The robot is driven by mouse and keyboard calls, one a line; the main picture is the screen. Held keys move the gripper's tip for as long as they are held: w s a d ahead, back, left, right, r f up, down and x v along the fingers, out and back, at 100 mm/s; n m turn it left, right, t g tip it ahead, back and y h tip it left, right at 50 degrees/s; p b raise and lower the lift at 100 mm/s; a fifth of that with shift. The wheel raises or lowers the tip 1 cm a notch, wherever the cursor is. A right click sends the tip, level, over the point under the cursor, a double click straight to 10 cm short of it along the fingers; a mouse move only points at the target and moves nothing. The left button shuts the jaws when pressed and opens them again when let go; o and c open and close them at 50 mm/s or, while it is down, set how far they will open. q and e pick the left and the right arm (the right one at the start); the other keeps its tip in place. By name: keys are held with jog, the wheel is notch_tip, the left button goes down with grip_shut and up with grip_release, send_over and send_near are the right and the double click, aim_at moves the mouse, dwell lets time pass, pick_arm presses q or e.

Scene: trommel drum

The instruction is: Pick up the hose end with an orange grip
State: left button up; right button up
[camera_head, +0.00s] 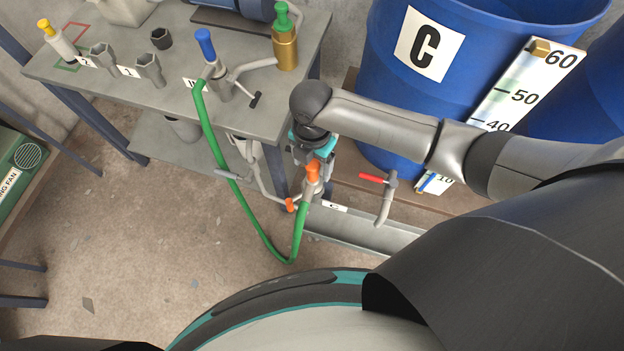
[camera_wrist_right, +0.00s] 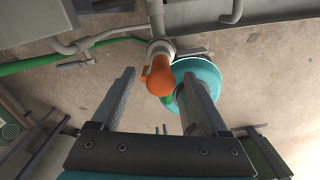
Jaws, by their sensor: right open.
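The hose end with an orange grip (camera_head: 313,170) stands upright beside the table leg, with the green hose (camera_head: 238,195) hanging in a loop below it. In the right wrist view the orange grip (camera_wrist_right: 158,76) appears between the two fingers, with a gap visible on each side. My right gripper (camera_head: 315,162) points down over the orange grip and is open; its fingers partly hide the grip's surroundings in the head view. In the right wrist view the open fingers (camera_wrist_right: 160,84) hold nothing. My left gripper is not in view.
A metal table (camera_head: 140,95) carries a blue-handled fitting (camera_head: 205,44) and a brass, green-topped piece (camera_head: 285,45). A blue drum marked C (camera_head: 385,90) stands at the right. A red-handled tap (camera_head: 385,190) is above a grey trough (camera_head: 365,232).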

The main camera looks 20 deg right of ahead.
aim_at(312, 176)
notch_tip(312, 176, down, 5)
jog(key=shift+s+f+b, duration=0.1)
jog(key=shift+f+b, duration=0.05)
jog(key=shift+b, duration=0.65)
grip_shut()
